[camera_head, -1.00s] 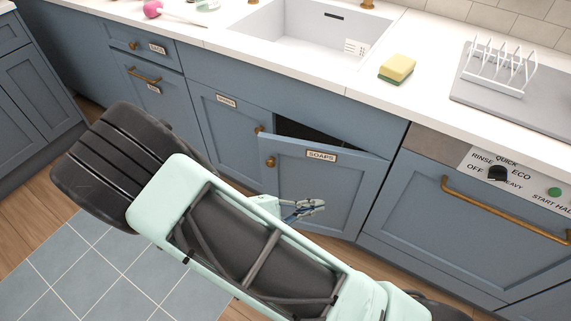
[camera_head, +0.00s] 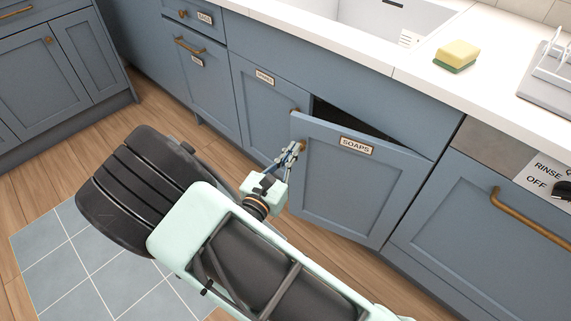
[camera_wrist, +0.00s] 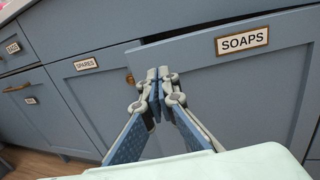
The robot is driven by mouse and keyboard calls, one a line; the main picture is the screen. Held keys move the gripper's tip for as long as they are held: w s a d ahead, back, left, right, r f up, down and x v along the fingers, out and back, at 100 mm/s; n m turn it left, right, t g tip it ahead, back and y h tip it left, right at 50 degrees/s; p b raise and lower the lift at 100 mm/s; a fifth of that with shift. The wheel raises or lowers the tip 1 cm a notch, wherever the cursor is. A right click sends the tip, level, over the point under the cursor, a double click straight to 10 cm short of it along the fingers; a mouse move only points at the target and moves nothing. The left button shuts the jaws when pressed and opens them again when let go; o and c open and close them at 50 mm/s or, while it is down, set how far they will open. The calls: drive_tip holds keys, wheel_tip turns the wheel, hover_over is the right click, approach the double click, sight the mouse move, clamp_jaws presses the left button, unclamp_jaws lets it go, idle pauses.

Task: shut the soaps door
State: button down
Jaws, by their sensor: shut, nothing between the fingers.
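The soaps door (camera_head: 361,188) is a blue cupboard door with a SOAPS label (camera_head: 356,146). It stands partly open, with a dark gap along its top; its free edge is at the left and sticks out from the cabinet front. My gripper (camera_head: 297,147) is shut and empty at the door's free left edge. In the wrist view my gripper (camera_wrist: 158,76) overlaps the left part of the soaps door (camera_wrist: 240,95). I cannot tell whether the fingertips touch it. The door's knob is hidden behind the gripper in the head view.
The spares door (camera_head: 268,110) beside it is closed. A dishwasher (camera_head: 480,215) with a brass handle stands to the right. A sponge (camera_head: 456,57) lies on the white counter (camera_head: 400,62) above. The wooden floor (camera_head: 70,165) at the left is clear.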

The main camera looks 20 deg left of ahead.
sight(308, 127)
drive_tip(key=w, duration=0.2)
drive_tip(key=w+b, duration=0.1)
drive_tip(key=w, duration=0.4)
drive_tip(key=shift+d+b, duration=0.4)
drive_tip(key=shift+w, duration=0.15)
drive_tip(key=w+d+m+h, duration=0.1)
drive_tip(key=w+m+h, duration=0.1)
drive_tip(key=w, duration=0.8)
drive_tip(key=shift+w+d+r+g+h, duration=0.2)
drive_tip(key=shift+d+g+h, duration=0.2)
drive_tip(key=shift+h, duration=0.5)
